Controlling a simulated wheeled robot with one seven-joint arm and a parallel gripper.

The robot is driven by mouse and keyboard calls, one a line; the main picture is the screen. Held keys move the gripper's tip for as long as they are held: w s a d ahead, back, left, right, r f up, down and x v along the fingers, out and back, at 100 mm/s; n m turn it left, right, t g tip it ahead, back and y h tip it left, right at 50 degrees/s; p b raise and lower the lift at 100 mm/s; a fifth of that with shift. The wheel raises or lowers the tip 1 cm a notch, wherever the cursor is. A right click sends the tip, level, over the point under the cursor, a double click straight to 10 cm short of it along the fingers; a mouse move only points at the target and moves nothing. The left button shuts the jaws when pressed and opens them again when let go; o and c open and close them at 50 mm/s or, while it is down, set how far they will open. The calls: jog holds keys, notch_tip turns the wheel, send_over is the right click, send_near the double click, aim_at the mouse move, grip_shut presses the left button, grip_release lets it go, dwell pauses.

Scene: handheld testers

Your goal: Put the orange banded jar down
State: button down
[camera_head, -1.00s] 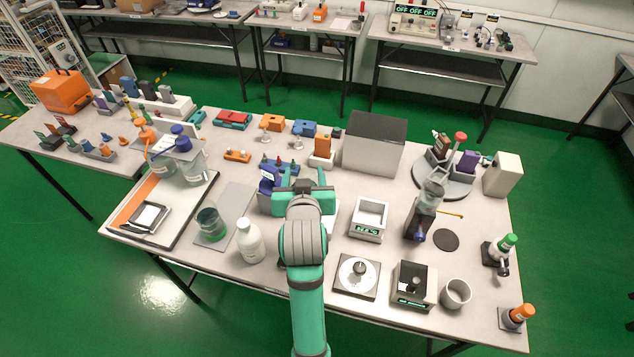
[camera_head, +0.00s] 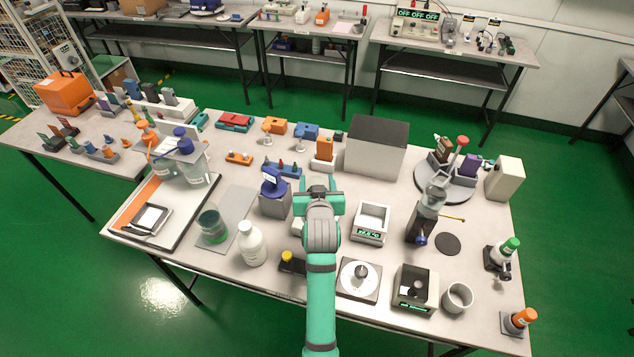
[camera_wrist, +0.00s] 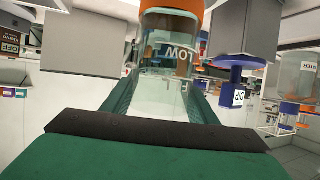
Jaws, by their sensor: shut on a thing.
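My gripper (camera_head: 319,197) hangs over the middle of the bench, to the right of a blue-topped grey device (camera_head: 274,193). In the wrist view, the orange banded jar (camera_wrist: 166,62) is clear glass with a printed label and an orange band at its top. My gripper's green fingers (camera_wrist: 163,98) are shut on it, one on each side, and it looks roughly upright. In the head view the jar is hidden by my gripper and wrist. I cannot tell whether its base touches anything.
A white scale (camera_head: 370,222) stands right of my gripper, with a grey box (camera_head: 376,147) behind. A white bottle (camera_head: 251,243), a yellow-knobbed dark block (camera_head: 288,262) and a round-plate device (camera_head: 358,279) stand in front. Some bare bench shows between my gripper and the grey box.

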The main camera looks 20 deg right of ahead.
jog(key=shift+f, duration=0.15)
jog(key=c, duration=0.7)
grip_release()
